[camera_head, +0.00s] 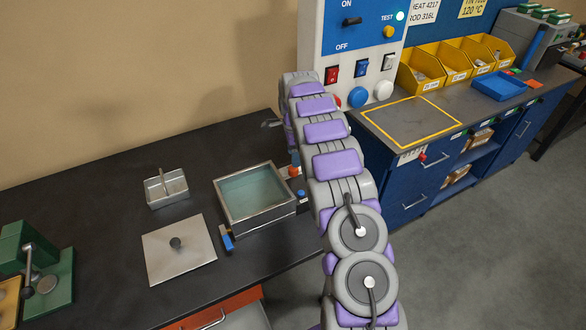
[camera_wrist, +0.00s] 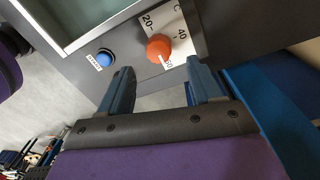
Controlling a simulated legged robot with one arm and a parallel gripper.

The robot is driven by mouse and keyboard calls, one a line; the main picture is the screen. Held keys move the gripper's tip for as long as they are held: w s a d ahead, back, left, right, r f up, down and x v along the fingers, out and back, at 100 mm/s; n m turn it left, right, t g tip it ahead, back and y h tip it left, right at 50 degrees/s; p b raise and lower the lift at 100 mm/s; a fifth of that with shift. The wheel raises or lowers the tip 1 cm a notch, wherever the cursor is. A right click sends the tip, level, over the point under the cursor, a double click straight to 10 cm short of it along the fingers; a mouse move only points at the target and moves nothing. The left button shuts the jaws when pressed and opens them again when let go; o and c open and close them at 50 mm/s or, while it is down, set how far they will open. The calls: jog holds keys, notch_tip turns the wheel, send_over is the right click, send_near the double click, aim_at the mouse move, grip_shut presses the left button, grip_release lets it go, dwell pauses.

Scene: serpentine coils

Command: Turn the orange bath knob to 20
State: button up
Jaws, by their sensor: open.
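The orange bath knob (camera_wrist: 158,47) sits on a white dial plate (camera_wrist: 180,34) on the grey bath front in the wrist view. The scale shows 20 and 40, plus a partly covered number near the knob's lower edge. A pale pointer mark shows at the knob's lower edge, away from 20. My gripper (camera_wrist: 161,90) is open, its two blue fingers apart and just short of the knob, with nothing between them. In the head view the knob (camera_head: 293,171) shows beside my arm; my gripper is hidden there. The water bath (camera_head: 220,196) holds bluish water.
A blue button (camera_wrist: 103,58) sits left of the dial. A flat lid (camera_head: 180,262) and a small metal basket (camera_head: 167,188) lie left of the bath. A control panel (camera_head: 350,55) stands behind my arm, and yellow bins (camera_head: 422,70) stand on the right bench.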

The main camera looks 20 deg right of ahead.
aim_at(292, 168)
notch_tip(292, 168, down, 6)
jog(key=shift+a+r+b, duration=0.15)
jog(key=shift+r+b, duration=0.1)
jog(key=shift+b, duration=0.1)
jog(key=shift+s+a+f, duration=0.1)
jog(key=shift+a+f, duration=0.15)
jog(key=shift+f, duration=0.15)
jog(key=shift+d, duration=0.15)
jog(key=shift+d, duration=0.25)
jog(key=shift+c, duration=1.1)
jog(key=shift+a, duration=0.2)
jog(key=c, duration=0.8)
